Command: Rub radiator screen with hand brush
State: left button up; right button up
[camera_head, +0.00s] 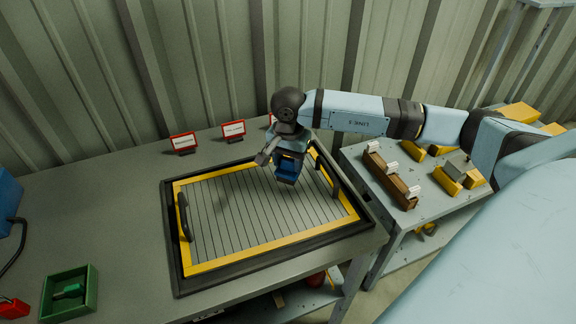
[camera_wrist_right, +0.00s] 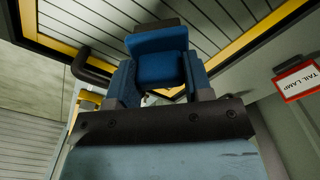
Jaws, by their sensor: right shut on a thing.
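The radiator screen (camera_head: 235,218) lies flat on the grey table. It is a grey slatted panel with a yellow border, a dark outer frame and a dark handle on each side. My right gripper (camera_head: 288,168) is over the upper right part of the screen, pointing down. In the right wrist view, its blue fingers (camera_wrist_right: 158,92) are shut on a blue block with a dark far edge, which looks like the hand brush (camera_wrist_right: 158,58). The slats show just beyond the brush. I cannot tell whether it touches them. My left gripper is in neither view.
A green tray (camera_head: 90,291) with a green item stands front left. Red-framed signs (camera_head: 233,131) stand along the back. A second table (camera_head: 399,226) on the right holds a brown rack (camera_head: 391,180) and yellow blocks (camera_head: 447,180). The table left of the screen is mostly clear.

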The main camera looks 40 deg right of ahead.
jog(key=shift+r, duration=0.6)
notch_tip(320, 180, up, 2)
jog(key=shift+d+r+p, duration=0.1)
jog(key=shift+d+p, duration=0.05)
jog(key=shift+p, duration=0.45)
jog(key=shift+r, duration=0.6)
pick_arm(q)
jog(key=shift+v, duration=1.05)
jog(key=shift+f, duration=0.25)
pick_arm(e)
jog(key=shift+f, duration=0.1)
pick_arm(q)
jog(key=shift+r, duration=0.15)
